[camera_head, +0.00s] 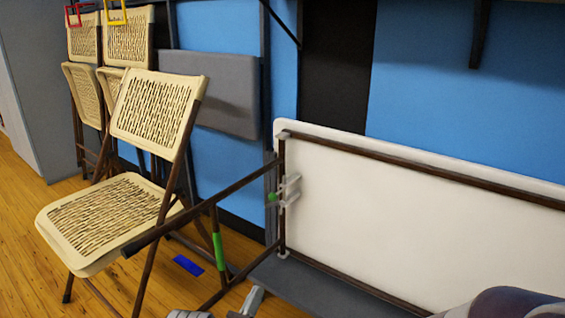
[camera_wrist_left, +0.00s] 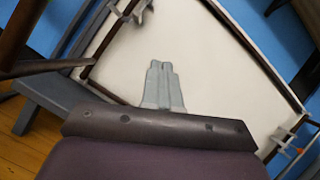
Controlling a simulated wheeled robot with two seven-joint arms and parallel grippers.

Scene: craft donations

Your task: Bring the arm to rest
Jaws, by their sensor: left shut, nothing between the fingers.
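My left gripper (camera_wrist_left: 160,66) shows in the left wrist view with its two grey fingers together, shut and empty. Behind the fingers is a white panel (camera_wrist_left: 215,75) with a dark frame. In the head view, only a small grey part of the left gripper (camera_head: 252,301) shows at the bottom edge, in front of the grey bench-like surface (camera_head: 325,285). Whether it touches that surface cannot be told. My right gripper is not in view.
The white folded table panel (camera_head: 400,215) stands upright at the right. A beige folding chair (camera_head: 110,215) stands open at the left, with more folded chairs (camera_head: 125,45) behind it. Dark bars with a green band (camera_head: 219,252) cross the middle. Blue tape (camera_head: 187,265) lies on the wooden floor.

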